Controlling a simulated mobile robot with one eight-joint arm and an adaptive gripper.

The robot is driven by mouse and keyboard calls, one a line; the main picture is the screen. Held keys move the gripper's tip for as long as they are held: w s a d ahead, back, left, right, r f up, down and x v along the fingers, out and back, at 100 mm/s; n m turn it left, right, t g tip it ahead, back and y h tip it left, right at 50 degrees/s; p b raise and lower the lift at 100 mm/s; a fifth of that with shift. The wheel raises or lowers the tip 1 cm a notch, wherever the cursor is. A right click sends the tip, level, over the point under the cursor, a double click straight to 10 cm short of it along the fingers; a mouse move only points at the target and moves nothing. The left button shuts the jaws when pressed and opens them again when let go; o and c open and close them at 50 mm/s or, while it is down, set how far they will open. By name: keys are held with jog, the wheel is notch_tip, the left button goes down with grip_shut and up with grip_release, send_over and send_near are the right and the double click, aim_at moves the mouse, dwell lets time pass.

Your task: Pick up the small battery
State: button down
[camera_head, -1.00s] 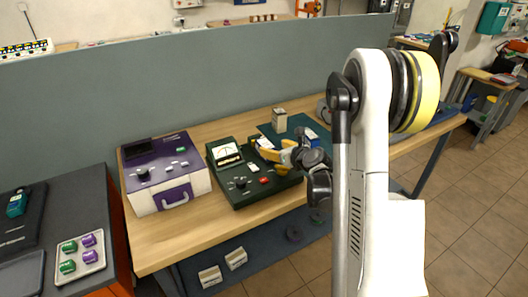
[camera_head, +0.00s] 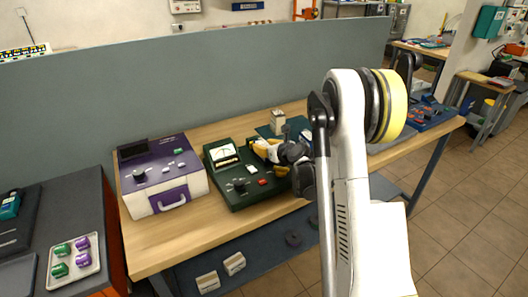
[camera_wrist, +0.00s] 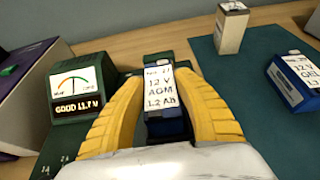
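A small blue battery (camera_wrist: 165,92) with a white label reading 12 V AGM stands at the right part of the dark green tester (camera_head: 232,192), in the wrist view. My gripper (camera_wrist: 160,85) has its two yellow fingers on either side of this battery. The fingers look spread, and I cannot make out firm contact with its sides. My gripper also shows in the head view (camera_head: 264,149), low over the tester; there it hides the battery. The tester's display (camera_wrist: 78,106) reads GOOD 11.7 V.
A second blue battery (camera_wrist: 297,82), labelled 12 V GEL, lies on the teal mat (camera_wrist: 236,80) at right. A pale upright box-shaped battery (camera_wrist: 231,28) stands at the mat's back. A purple and white device (camera_head: 163,183) is left of the tester. A grey partition (camera_head: 200,80) runs behind the table.

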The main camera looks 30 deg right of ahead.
aim_at(266, 145)
dwell(0.4)
jog(key=shift+r+p, duration=0.3)
jog(key=shift+r, duration=0.25)
jog(key=r+p, duration=0.1)
jog(key=r, duration=0.2)
jog(key=shift+s+d+r+p, duration=0.15)
jog(key=shift+d+r+p, duration=0.15)
jog(key=shift+d+p, duration=0.1)
jog(key=s+d+r+p, duration=0.3)
jog(key=s+d+r, duration=0.2)
jog(key=d, duration=0.4)
jog(key=shift+s+d+r, duration=0.15)
jog(key=shift+d+r, duration=0.1)
jog(key=shift+r, duration=0.4)
